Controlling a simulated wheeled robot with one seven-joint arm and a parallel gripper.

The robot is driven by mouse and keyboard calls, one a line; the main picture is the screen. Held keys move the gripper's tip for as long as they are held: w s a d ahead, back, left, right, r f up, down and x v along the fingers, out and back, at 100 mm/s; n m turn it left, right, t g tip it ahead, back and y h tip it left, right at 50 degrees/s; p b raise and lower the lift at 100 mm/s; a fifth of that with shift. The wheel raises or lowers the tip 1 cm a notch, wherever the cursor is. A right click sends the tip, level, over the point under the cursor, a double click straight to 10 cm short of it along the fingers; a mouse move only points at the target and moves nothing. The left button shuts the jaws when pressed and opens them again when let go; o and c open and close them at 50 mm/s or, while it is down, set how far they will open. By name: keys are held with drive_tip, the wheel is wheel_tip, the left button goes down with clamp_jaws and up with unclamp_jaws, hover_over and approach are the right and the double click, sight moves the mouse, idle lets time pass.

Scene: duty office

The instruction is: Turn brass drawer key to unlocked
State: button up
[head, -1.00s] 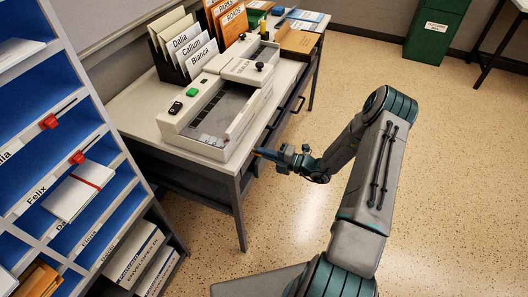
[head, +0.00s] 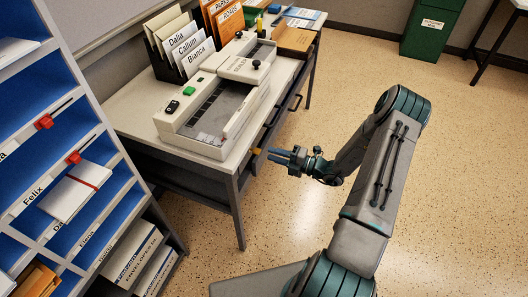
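The brass drawer key (head: 256,151) is a small yellow spot on the front of the grey desk, near its front corner below the machine. It is too small to tell which way it is turned. My gripper (head: 270,155) is just to the right of the key, pointing left at the desk front. Its two fingers show apart with nothing between them, and a small gap separates the fingertips from the key.
The desk (head: 130,107) carries a white machine (head: 180,125) and name-card files (head: 190,48). Drawer handles (head: 295,102) stick out along its front. A blue-lined pigeonhole shelf (head: 105,152) stands at left. Speckled floor right of the desk is open; a green cabinet (head: 428,30) stands behind.

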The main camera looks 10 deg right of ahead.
drive_tip(key=v, duration=0.8)
drive_tip(key=shift+s+d, duration=0.2)
drive_tip(key=shift+d, duration=0.1)
drive_tip(key=s+a+r+n+g+h+p, duration=0.2)
drive_tip(key=s+a+r+n+g, duration=0.3)
drive_tip(key=r+n, duration=0.5)
drive_tip(key=s+a+r+n+g+h+p, duration=0.1)
drive_tip(key=s+a+r+n+g+h, duration=0.25)
drive_tip(key=a+r+n+g, duration=0.6)
drive_tip(key=s+d+r+n+t+h+p, duration=0.1)
drive_tip(key=s+r+n+t+h+p, duration=0.1)
drive_tip(key=r+n, duration=0.5)
drive_tip(key=s+d+r+n+t+h+p, duration=0.1)
drive_tip(key=s+r+n+t+h, duration=0.3)
drive_tip(key=n, duration=1.2)
drive_tip(key=shift+s+d+r+n+t+h+p, duration=0.45)
drive_tip(key=shift+s+r+h, duration=1.15)
drive_tip(key=shift+s, duration=1.15)
drive_tip(key=shift+o, duration=0.2)
drive_tip(key=shift+a, duration=0.1)
